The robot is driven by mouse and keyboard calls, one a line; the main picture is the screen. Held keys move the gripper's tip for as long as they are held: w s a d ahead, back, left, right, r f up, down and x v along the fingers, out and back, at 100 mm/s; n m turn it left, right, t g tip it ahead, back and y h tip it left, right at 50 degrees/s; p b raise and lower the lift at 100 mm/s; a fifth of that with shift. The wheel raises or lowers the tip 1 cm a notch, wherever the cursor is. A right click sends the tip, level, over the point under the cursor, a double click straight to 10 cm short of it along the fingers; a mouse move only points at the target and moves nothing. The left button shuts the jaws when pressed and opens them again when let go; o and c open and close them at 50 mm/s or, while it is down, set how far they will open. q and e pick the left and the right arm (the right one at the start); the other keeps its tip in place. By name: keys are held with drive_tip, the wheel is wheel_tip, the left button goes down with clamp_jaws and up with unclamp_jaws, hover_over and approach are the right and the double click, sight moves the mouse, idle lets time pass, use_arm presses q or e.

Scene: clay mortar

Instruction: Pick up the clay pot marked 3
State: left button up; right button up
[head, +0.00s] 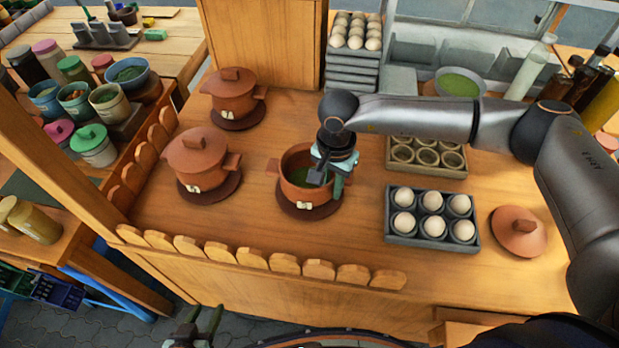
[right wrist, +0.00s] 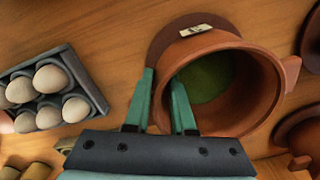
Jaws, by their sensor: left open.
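Three brown clay pots stand on the counter, each on a dark round mat with a small pale tag; I cannot read the tags' marks. The front right pot (head: 294,160) is open with green contents. It also shows in the right wrist view (right wrist: 255,110). The front left pot (head: 196,158) and back pot (head: 233,92) have lids. My right gripper (head: 322,176) is at the open pot's right side. In the right wrist view, its fingers (right wrist: 162,95) straddle the pot wall, one inside, one outside; their grip is unclear. My left gripper (head: 198,328) is open and empty below the counter's front.
A loose lid (head: 518,232) lies at the right. An egg tray (head: 432,239) and a cup tray (head: 427,160) stand right of the open pot. A low scalloped fence (head: 220,249) edges the front and left. Jars crowd the left shelf.

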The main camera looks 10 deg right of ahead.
clamp_jaws()
drive_tip(key=shift+w+r, duration=0.1)
idle(0.9)
